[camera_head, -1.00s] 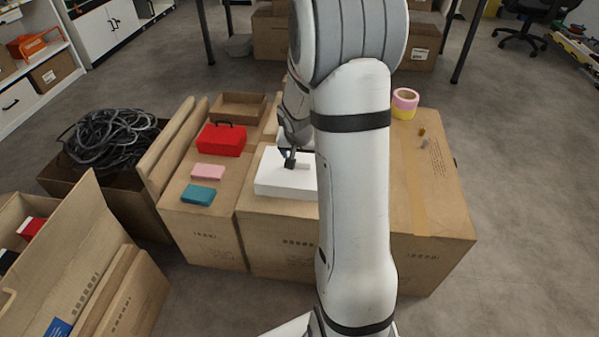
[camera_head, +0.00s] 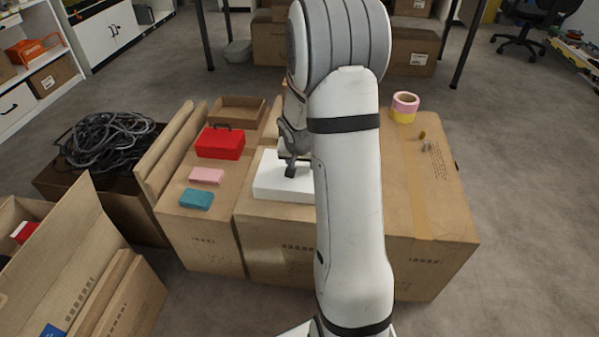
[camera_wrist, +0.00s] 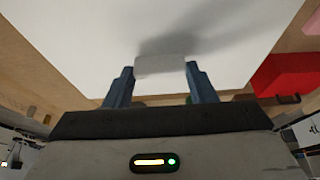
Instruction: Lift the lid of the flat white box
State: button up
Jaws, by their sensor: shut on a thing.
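The flat white box (camera_head: 270,178) sits on the middle carton, partly hidden behind my arm in the head view. Its white lid (camera_wrist: 100,35) fills much of the wrist view, with a small pale handle block (camera_wrist: 160,66) on it. My gripper (camera_wrist: 160,72) is over the lid with a blue finger on each side of the block, shut on it. In the head view my gripper (camera_head: 290,170) is at the top of the box. I see no clear gap between lid and box; the far side is hidden.
A red case (camera_head: 220,144), a pink block (camera_head: 207,176) and a teal block (camera_head: 197,199) lie on the carton to the left. A pink and yellow tape roll (camera_head: 404,107) stands on the right carton. An open carton with black cable (camera_head: 105,145) is at far left.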

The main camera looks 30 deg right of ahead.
aim_at(301, 165)
jog(key=c, duration=0.4)
notch_tip(301, 165, up, 10)
jog(key=p, duration=0.4)
